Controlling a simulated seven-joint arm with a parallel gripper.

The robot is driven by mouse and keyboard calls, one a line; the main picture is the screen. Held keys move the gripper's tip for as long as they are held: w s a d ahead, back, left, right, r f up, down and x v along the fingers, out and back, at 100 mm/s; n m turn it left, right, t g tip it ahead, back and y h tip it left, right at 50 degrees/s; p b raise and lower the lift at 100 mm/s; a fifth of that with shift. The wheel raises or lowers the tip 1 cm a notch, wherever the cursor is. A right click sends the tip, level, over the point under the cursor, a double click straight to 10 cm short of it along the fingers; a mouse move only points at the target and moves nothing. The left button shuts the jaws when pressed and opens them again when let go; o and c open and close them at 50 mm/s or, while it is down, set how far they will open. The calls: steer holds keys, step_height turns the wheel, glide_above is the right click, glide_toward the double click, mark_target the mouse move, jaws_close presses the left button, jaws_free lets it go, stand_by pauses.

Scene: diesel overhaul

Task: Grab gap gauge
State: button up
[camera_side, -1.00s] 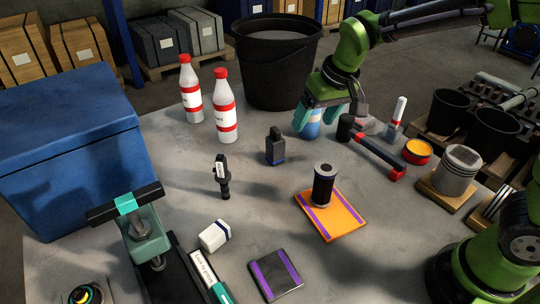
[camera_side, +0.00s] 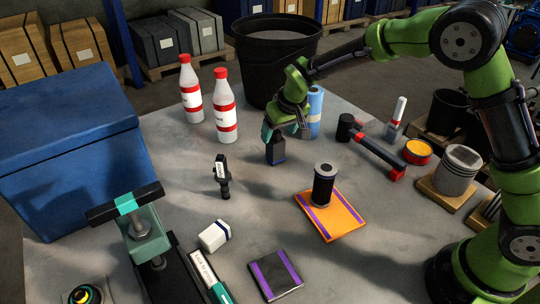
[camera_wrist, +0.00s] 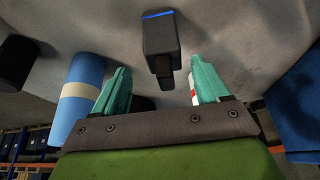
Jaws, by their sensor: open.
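A dark upright tool with a narrow top and a blue band at its base (camera_side: 276,153) stands on the grey bench and may be the gap gauge. In the wrist view the same tool (camera_wrist: 161,38) lies ahead, its narrow end pointing between the fingertips. My gripper (camera_side: 283,130) is open with teal fingers, close over this tool, and hides its top in the side view. The wrist view shows the gripper (camera_wrist: 160,80) empty, with no clear contact.
Two red-capped bottles (camera_side: 224,108) stand left behind my gripper, and a blue roll (camera_side: 315,112) stands close right. A black bucket (camera_side: 277,58) is behind. A hammer (camera_side: 375,152) lies right. An orange pad (camera_side: 338,222) with a black cylinder is in front.

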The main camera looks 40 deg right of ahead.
mark_target(274, 141)
steer(key=shift+a+x, duration=0.15)
steer(key=shift+x, duration=1.25)
steer(key=shift+a+x, duration=0.15)
steer(key=shift+x, duration=1.2)
steer(key=shift+s, duration=0.1)
steer(key=shift+c, duration=0.3)
steer(key=c, duration=1.2)
steer(key=shift+c, duration=0.3)
